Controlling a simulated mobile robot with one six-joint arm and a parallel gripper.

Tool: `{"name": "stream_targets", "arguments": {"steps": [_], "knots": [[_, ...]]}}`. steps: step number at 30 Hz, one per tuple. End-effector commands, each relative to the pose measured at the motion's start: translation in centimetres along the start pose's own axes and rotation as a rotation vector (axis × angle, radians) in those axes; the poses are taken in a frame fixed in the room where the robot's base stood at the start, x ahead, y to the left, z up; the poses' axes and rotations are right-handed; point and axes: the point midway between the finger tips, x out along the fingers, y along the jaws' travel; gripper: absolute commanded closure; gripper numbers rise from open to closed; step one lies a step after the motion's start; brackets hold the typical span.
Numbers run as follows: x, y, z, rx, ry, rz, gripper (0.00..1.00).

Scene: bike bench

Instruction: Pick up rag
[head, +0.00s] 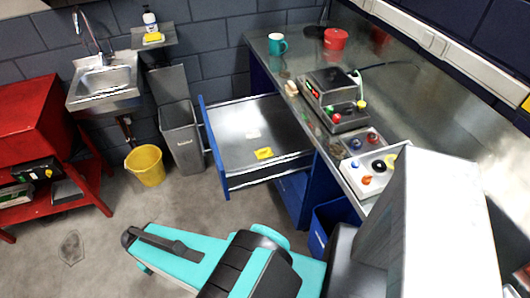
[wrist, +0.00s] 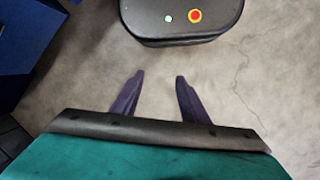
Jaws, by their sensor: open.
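I cannot make out a sure rag in either view. In the head view, a small pale flat thing (head: 253,134) lies in the open drawer (head: 225,143), too small to tell whether it is cloth. A yellow flat piece (head: 264,154) lies near it in the drawer. My gripper (wrist: 157,80) shows in the wrist view with its two dark fingers apart. It is open and empty, over bare grey floor. In the head view my teal arm stretches across the lower middle, well in front of the drawer; its fingers are not clear there.
The steel workbench (head: 300,50) holds a teal mug (head: 277,43), a red pot (head: 335,38) and control boxes (head: 335,98). A grey bin (head: 181,135) and yellow bucket (head: 145,166) stand left of the drawer. A red cart (head: 35,125) is far left. Floor between is free.

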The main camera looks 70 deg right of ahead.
Motion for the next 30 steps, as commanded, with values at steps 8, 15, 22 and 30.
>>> {"name": "stream_targets", "arguments": {"steps": [8, 15, 22, 30], "knots": [[-5.9, 7.9, -6.9, 0.230, 0.151, 0.028, 0.59], [-11.3, 16.1, -10.9, 0.429, 0.273, 0.061, 0.59], [-16.8, 25.0, -12.8, 0.624, 0.390, 0.099, 0.59], [-23.6, 36.2, -12.5, 0.855, 0.524, 0.154, 0.59]]}}
